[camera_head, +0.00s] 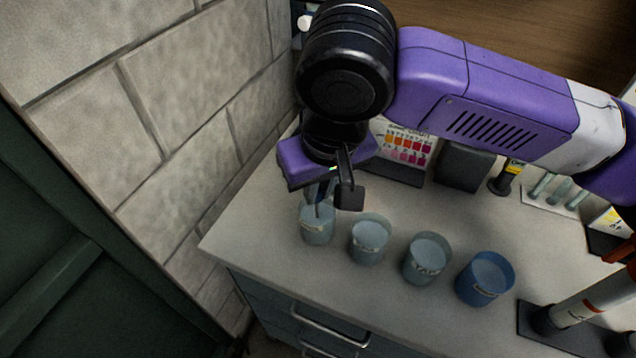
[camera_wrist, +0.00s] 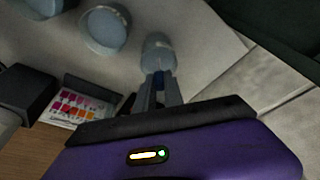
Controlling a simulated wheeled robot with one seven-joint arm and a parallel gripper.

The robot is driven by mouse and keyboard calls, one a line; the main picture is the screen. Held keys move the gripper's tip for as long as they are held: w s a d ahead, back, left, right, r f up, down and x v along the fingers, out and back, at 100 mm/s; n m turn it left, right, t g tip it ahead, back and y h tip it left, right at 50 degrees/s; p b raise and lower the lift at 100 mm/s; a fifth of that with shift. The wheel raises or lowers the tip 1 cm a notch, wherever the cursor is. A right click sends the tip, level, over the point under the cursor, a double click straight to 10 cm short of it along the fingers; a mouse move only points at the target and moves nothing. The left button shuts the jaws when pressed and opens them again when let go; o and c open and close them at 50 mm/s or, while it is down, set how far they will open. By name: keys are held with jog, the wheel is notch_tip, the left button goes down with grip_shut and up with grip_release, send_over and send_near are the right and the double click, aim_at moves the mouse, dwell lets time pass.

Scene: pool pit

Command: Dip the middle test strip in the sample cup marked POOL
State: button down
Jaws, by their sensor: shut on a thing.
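My gripper (camera_head: 327,190) is shut on a thin strip (camera_head: 317,209), largely hidden by the fingers. The strip points down into the mouth of the leftmost sample cup (camera_head: 318,229); I cannot tell whether it touches the water. In the wrist view, my fingertips (camera_wrist: 160,82) close around a small blue piece in front of that cup (camera_wrist: 157,52). Several cups stand in a row on the counter: a second clear cup (camera_head: 369,243), a third clear cup (camera_head: 426,260) and a blue cup (camera_head: 485,281). Their labels are too blurred to read, so I cannot tell which is POOL.
A colour chart (camera_head: 403,146) and a dark box (camera_head: 463,167) stand behind the cups. A pale rack with tubes (camera_head: 551,196) is at the right. A stone wall (camera_head: 180,110) rises close on the left. Bare counter (camera_head: 250,222) lies left of the cups.

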jog(key=shift+f, duration=0.1)
jog(key=shift+f+b, duration=0.5)
jog(key=shift+f, duration=0.5)
jog(key=shift+f, duration=0.1)
dwell(0.9)
jog(key=shift+r+p, duration=4.9)
jog(key=shift+r, duration=0.35)
